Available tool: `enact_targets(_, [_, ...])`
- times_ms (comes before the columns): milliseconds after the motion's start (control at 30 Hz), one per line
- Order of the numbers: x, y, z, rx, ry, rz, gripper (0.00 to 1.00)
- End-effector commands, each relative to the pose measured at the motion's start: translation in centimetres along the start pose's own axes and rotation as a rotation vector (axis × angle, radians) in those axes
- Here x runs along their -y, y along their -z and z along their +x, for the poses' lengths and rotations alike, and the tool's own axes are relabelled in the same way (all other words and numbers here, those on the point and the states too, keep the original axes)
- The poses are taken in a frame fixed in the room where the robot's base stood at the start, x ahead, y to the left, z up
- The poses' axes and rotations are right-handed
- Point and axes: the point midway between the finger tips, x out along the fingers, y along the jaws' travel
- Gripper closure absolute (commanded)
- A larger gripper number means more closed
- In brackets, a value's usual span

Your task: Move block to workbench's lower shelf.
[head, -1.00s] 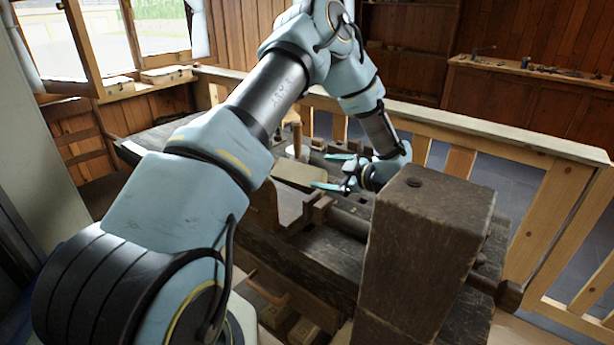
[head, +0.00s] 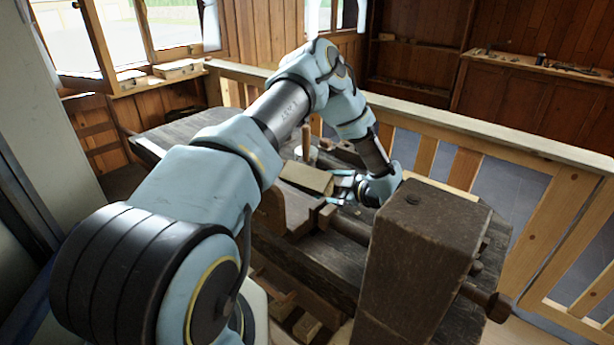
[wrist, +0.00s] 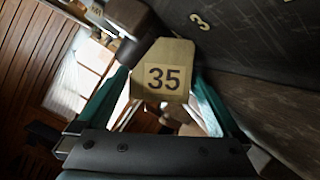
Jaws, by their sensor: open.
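A pale wooden block (head: 307,177) lies on the workbench (head: 335,262), left of my gripper (head: 345,186). In the wrist view the block (wrist: 163,52) shows its end marked 35, ahead and between the fingertips. My gripper (wrist: 160,88) is open, with one green finger on each side of the block's end. I cannot tell how far the fingers reach along it. The workbench's lower shelf (head: 270,278) shows partly below the top, with several small wooden pieces on it. My arm hides part of the bench.
A thick dark wooden post (head: 425,255) rises close on the right of my gripper, with a wooden vise handle (head: 490,300) beside it. A wooden peg and small tools stand behind the block. A wooden railing (head: 470,165) runs behind the bench.

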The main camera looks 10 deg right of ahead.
Motion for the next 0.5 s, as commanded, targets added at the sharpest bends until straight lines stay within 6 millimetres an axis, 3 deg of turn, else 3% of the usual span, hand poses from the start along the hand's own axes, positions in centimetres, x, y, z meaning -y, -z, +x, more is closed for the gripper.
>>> enact_targets(133, [-0.1,0.2,1.4,-0.002,0.000,0.000,0.00])
enact_targets(367, [0.0,0.0,1.7,-0.001,-0.001,0.000,0.00])
enact_targets(500, [0.0,0.0,1.7,-0.001,-0.001,0.000,0.12])
